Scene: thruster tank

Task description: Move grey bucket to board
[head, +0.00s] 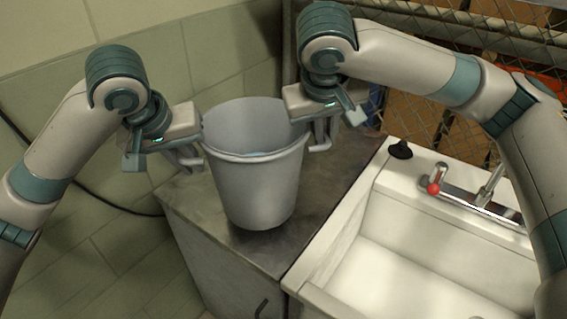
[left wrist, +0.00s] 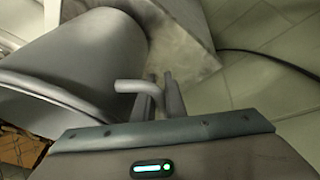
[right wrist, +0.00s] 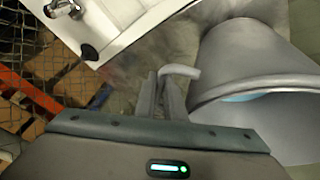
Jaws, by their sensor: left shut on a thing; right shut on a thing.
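The grey bucket (head: 258,185) is upright at or just above the grey metal top of a cabinet (head: 321,180); I cannot tell whether it touches. Something light blue shows inside it. My left gripper (head: 188,160) is shut on the bucket's left handle, which shows in the left wrist view (left wrist: 132,87). My right gripper (head: 323,138) is shut on the right handle, which shows in the right wrist view (right wrist: 180,71). I cannot pick out a separate board.
A white sink (head: 420,265) with a red-knobbed tap (head: 434,188) and a black plug (head: 400,150) adjoins the cabinet on the right. A wire mesh fence (head: 450,150) stands behind. A tiled wall is at the back left. A dark cable runs at the left.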

